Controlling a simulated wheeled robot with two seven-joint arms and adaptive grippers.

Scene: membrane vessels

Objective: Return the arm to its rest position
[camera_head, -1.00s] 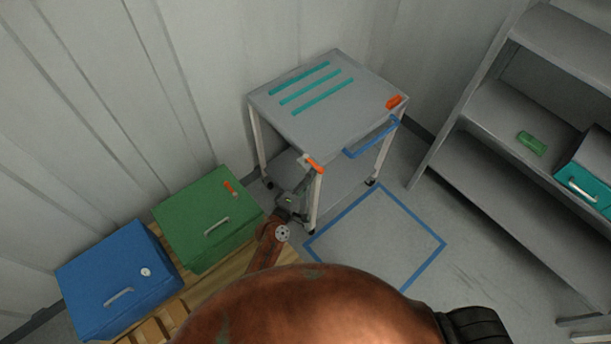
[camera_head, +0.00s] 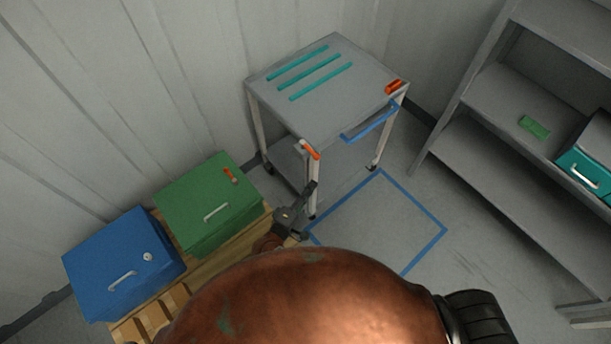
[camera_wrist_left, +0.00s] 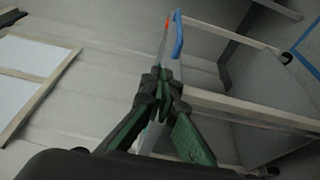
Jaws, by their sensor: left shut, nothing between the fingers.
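My left gripper (camera_head: 308,194) is in front of the near leg of the grey cart (camera_head: 320,117) in the head view. It is shut and holds nothing. In the left wrist view its dark fingers with green links (camera_wrist_left: 160,78) meet at the tips, and the cart's frame and shelf show beyond them. I cannot tell whether the gripper touches the cart. My rust-coloured arm reaches up from the bottom of the head view, and the rest of it is hidden by my rounded body. My right gripper is not in view.
A green box (camera_head: 207,201) and a blue box (camera_head: 122,264) stand on a wooden pallet (camera_head: 222,264) at left. A blue square outline (camera_head: 412,201) marks bare floor at right. Grey shelving (camera_head: 490,165) holds a small green block (camera_head: 534,127) and a teal box (camera_head: 588,163).

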